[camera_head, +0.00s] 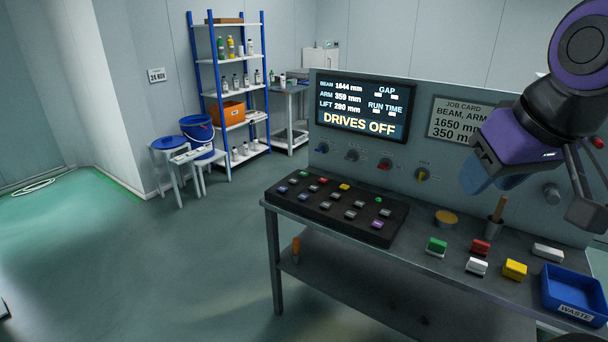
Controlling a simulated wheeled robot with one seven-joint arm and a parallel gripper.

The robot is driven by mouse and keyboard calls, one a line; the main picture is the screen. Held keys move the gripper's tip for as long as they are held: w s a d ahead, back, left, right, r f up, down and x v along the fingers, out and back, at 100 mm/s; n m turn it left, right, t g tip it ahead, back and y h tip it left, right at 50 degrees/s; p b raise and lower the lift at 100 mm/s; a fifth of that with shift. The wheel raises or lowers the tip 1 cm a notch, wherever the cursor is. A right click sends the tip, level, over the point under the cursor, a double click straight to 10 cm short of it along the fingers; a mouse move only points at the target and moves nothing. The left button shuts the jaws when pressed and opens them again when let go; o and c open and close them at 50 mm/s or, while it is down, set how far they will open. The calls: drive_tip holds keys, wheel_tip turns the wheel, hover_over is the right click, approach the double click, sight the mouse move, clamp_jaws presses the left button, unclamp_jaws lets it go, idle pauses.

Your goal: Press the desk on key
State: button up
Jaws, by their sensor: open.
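A black key panel (292,201) lies on the left part of the desk, with several small coloured keys in rows. Among them are a red key (323,180), a yellow key (344,187), a green round key (378,199) and a purple key (377,226). The key labels are too small to read, so I cannot tell which is the desk on key. The screen (362,106) behind reads "DRIVES OFF". My gripper (531,204) is open and hangs above the right part of the desk, well right of the panel and touching nothing visible.
Green (436,246), red (480,247) and yellow (514,269) blocks, white blocks and a blue waste tray (574,293) stand on the desk's right. A pot (494,228) holds a wooden handle. Knobs line the upright panel; a job card (455,118) is partly covered by my arm.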

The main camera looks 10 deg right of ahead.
clamp_jaws()
idle(1.8)
